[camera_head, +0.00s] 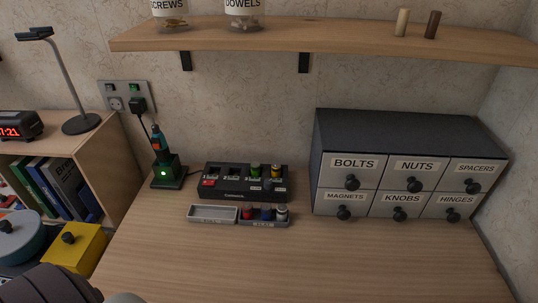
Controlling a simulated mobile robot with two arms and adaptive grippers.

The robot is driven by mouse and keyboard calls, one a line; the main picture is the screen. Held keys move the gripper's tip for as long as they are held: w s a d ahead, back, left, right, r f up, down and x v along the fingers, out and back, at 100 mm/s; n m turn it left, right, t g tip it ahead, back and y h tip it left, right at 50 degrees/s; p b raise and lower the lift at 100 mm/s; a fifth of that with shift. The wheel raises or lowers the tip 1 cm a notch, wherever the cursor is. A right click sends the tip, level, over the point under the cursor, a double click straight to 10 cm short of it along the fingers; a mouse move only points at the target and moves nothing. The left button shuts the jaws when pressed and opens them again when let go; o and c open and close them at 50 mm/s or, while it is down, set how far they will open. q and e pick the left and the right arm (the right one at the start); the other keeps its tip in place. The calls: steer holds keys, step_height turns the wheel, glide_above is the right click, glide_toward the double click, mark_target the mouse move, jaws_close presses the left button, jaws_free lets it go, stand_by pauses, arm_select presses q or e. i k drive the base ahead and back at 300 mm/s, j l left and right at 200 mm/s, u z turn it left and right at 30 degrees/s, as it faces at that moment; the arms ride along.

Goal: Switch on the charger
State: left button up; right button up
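The charger (229,195) is a black box with a row of slots, standing on the wooden desk near the back wall. A red switch (208,183) sits at its left front; its position is too small to tell. A black plug (138,104) with a cable is in the wall socket plate (115,103). Neither gripper is in view; only part of my arm shows at the bottom left.
Before the charger lie an empty grey tray (212,221) and a second tray (262,224) holding red, blue and white cells. A drawer cabinet (408,137) stands right. The front desk is clear.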

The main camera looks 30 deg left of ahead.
mark_target(206, 183)
steer(key=u, duration=1.4)
